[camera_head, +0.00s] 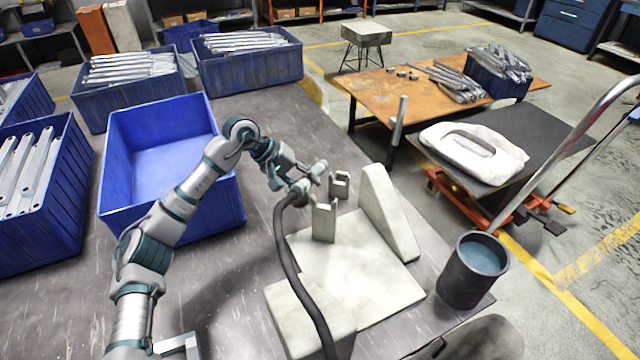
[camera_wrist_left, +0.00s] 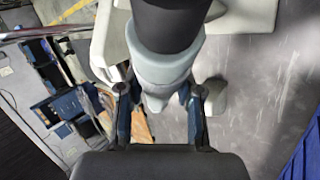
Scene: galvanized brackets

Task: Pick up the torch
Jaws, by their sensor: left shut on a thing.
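The torch (camera_head: 299,187) is a pale grey handle with a thick dark hose (camera_head: 291,262) running from it down to the bottom of the head view. My left gripper (camera_head: 308,181) is shut on the torch, beside the slotted upright posts (camera_head: 324,222). The head view does not show clearly whether the torch touches the posts. In the left wrist view, the torch's pale body (camera_wrist_left: 160,70) sits between the two fingers of my left gripper (camera_wrist_left: 160,108), with its black end toward the top. The fingers partly hide the torch. My right gripper is not in view.
The posts stand on a pale fixture plate (camera_head: 350,275) with a sloped wall (camera_head: 388,215) on its right. A dark cup (camera_head: 462,280) stands at the table's right edge. An empty blue bin (camera_head: 165,140) is behind my left arm; bins of brackets (camera_head: 250,65) stand farther back.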

